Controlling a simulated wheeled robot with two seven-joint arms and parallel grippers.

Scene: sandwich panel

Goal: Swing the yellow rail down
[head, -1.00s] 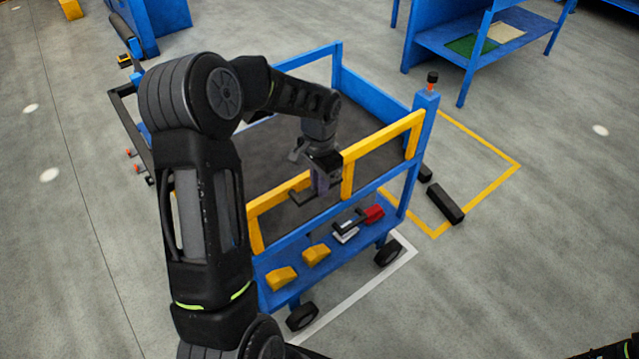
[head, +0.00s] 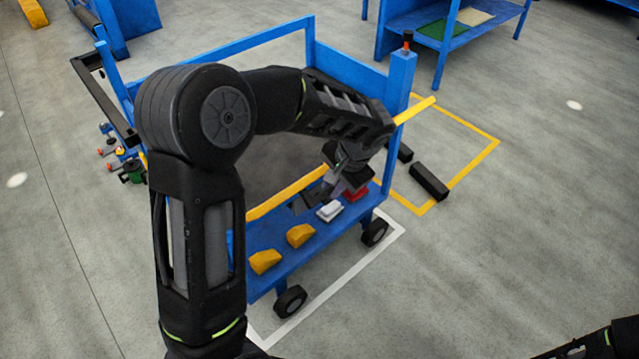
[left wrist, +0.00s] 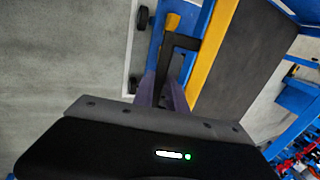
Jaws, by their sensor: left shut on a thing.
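The yellow rail (head: 287,192) runs along the near side of the blue cart (head: 401,82), slanting up to the right. My left arm hides its middle, and its right end sticks out past the corner post. In the left wrist view the yellow rail (left wrist: 212,58) shows beside a dark handle (left wrist: 168,62). My left gripper (head: 312,196) is at the rail's near side; its purple fingers (left wrist: 163,92) are shut around the dark handle. My right gripper is out of view.
Yellow wedges (head: 265,261), a white block (head: 330,210) and a red item (head: 355,195) sit on the cart's lower shelf. A black bar (head: 429,183) lies on the floor at right. A blue shelf unit (head: 445,55) stands behind.

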